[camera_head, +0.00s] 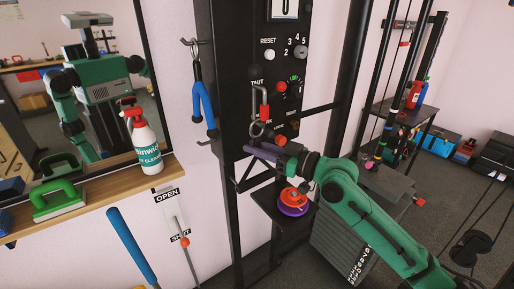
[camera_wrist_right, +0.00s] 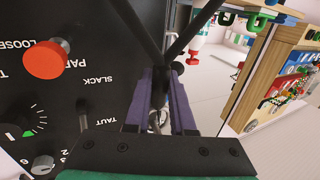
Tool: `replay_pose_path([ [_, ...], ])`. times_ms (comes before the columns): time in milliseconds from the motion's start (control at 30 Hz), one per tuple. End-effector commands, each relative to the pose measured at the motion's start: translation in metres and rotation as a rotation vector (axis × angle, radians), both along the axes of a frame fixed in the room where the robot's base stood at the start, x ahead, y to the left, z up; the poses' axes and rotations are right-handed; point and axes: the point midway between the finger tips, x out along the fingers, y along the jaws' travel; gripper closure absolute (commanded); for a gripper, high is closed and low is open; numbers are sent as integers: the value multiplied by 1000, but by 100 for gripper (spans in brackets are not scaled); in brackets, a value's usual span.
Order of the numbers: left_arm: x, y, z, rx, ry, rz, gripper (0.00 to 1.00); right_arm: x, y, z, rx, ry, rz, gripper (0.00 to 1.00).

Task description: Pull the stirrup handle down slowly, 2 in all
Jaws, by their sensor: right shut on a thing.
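A black stirrup handle of triangular outline (camera_head: 236,177) hangs beside the black machine column. In the right wrist view its two side bars (camera_wrist_right: 133,27) meet between the purple fingers. My right gripper (camera_head: 250,148) comes in from the right and is shut on the handle at its upper corner; the fingertips (camera_wrist_right: 161,78) close around that corner. A ring (camera_head: 256,128) and a red-and-grey clip (camera_head: 264,98) hang just above the gripper. The gripper partly hides the handle. My left gripper is not in the head view.
The column's black panel (camera_head: 233,55) carries knobs and a red button (camera_wrist_right: 46,60). Blue grips (camera_head: 203,98) hang on a hook to its left. Orange and purple discs (camera_head: 293,208) lie on a small shelf below. A wooden ledge (camera_head: 105,190) holds a spray bottle (camera_head: 147,146).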

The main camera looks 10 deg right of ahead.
Motion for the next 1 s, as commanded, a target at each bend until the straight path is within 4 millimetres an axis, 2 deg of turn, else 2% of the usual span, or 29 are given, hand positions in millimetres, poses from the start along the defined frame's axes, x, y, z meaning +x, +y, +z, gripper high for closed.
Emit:
replay_pose_path([
  [67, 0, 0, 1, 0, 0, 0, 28, 0, 1, -2, -4, 9, 3, 100],
  [333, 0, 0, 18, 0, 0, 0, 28, 0, 1, 20, -5, 8, 2, 100],
  [700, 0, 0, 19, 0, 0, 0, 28, 0, 1, 22, -4, 9, 3, 100],
  [1000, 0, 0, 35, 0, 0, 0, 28, 0, 1, 45, -4, 9, 3, 100],
])
